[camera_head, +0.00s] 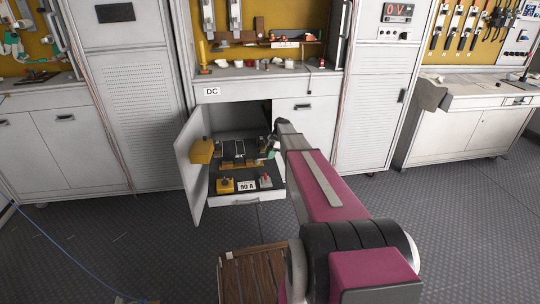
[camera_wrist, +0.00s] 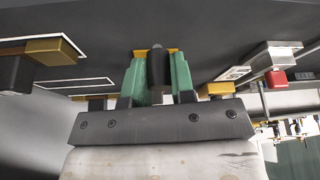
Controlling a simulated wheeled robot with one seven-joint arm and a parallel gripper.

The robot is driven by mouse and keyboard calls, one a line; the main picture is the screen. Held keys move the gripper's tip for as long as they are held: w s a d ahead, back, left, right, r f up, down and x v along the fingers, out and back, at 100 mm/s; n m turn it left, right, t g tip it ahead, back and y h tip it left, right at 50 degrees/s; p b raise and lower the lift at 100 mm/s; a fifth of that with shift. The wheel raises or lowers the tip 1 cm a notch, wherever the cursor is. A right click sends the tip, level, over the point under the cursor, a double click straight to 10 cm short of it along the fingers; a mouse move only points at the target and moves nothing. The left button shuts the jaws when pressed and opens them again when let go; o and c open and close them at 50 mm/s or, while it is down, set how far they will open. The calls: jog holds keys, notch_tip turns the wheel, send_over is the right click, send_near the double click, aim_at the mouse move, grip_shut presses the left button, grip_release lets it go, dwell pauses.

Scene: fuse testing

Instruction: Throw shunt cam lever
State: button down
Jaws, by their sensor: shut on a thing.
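My gripper (camera_wrist: 157,75) has green fingers closed on a dark, rounded handle (camera_wrist: 157,66), which I take to be the shunt cam lever. A yellow piece shows behind the handle and fingertips. In the head view my gripper (camera_head: 270,150) is small and partly hidden by my arm, at the right side of the black panel (camera_head: 236,150) inside the open lower cabinet. The lever cannot be made out there.
The cabinet door (camera_head: 190,165) stands open on the left, with a yellow block (camera_head: 203,151) beside it. A drawer front (camera_head: 237,200) with a "90 A" label (camera_head: 247,184) sticks out below. A wooden slatted surface (camera_head: 252,275) lies near my base. The floor at left is mostly clear.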

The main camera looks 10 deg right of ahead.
jog(key=c, duration=1)
grip_release()
jog(key=shift+r, duration=0.1)
jog(key=v, duration=1)
jog(key=shift+w+d+r, duration=0.1)
jog(key=shift+d+r, duration=0.1)
jog(key=shift+r, duration=0.05)
